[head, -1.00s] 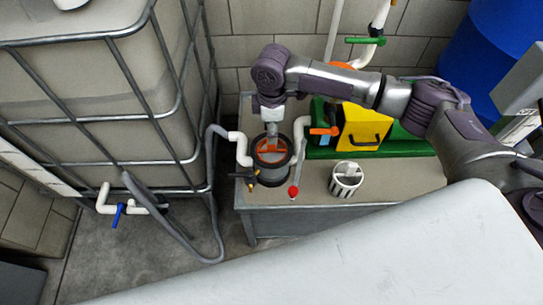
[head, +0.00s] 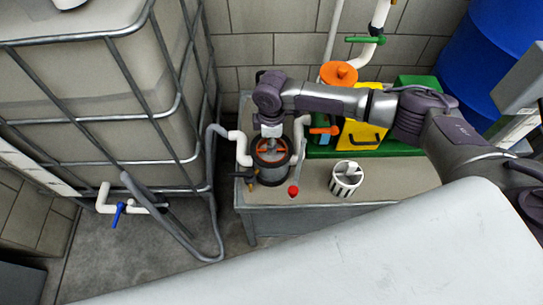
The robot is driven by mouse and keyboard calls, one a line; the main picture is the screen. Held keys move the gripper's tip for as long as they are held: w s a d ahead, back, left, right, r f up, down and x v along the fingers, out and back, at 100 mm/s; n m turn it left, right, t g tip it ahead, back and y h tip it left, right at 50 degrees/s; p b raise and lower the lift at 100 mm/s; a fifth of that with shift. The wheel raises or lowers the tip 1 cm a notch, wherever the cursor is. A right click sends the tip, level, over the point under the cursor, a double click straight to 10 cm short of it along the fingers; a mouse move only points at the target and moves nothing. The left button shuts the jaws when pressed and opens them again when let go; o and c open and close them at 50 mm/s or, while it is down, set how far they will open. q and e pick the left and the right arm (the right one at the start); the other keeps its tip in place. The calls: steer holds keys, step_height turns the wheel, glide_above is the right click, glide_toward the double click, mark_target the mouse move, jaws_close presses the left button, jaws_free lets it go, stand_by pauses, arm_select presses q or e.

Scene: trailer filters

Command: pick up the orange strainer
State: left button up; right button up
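The orange strainer (head: 270,154) sits inside the round dark filter housing (head: 271,176) on the workbench. Only its orange upper part shows within the housing's rim. My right gripper (head: 271,144) points down from above with its fingers at the housing's mouth, right over the strainer. The fingers are small and partly hidden, so I cannot tell if they touch or grip the strainer. My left gripper is not in view.
White pipes (head: 243,148) flank the housing, with a red-knobbed lever (head: 293,190) at its right. A white slotted basket (head: 346,179) stands on the bench (head: 310,190). Behind are a yellow unit (head: 362,135) and an orange round lid (head: 338,74). A caged tank (head: 90,100) stands left.

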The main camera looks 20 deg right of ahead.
jaws_close()
